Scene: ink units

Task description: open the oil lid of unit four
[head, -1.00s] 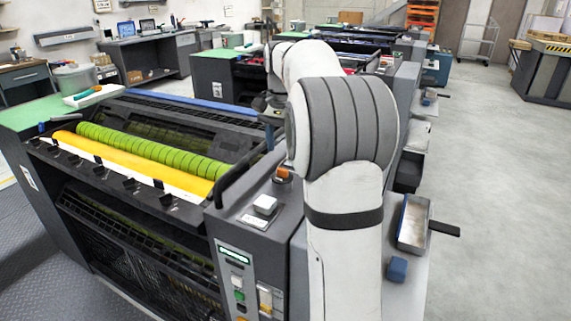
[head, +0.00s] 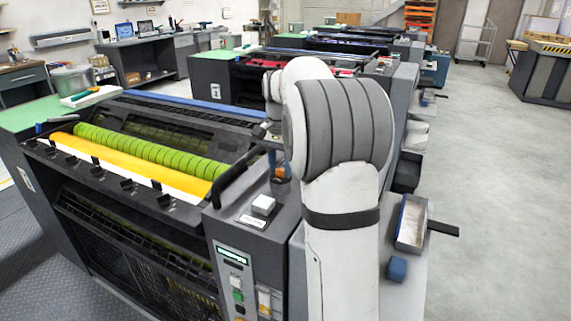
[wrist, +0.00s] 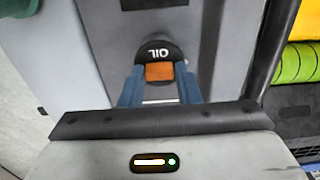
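The oil lid (wrist: 159,50) is a black rounded cap marked "OIL", upside down in the wrist view, with an orange part (wrist: 159,72) at its near side. My gripper (wrist: 160,78) has its two blue fingers apart, one on each side of the orange part. Only narrow gaps show, and I cannot tell whether the fingers touch it. In the head view my gripper (head: 279,165) is down at the orange part (head: 280,173) on top of the nearest ink unit (head: 240,214). The lid looks closed. No unit number is readable on this unit.
A white button (head: 263,205) and a panel of switches (head: 237,280) are in front of the lid. Green and yellow rollers (head: 150,150) lie to the left. A tray with a dark handle (head: 411,222) and a blue block (head: 397,268) sit to the right. Open floor lies beyond.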

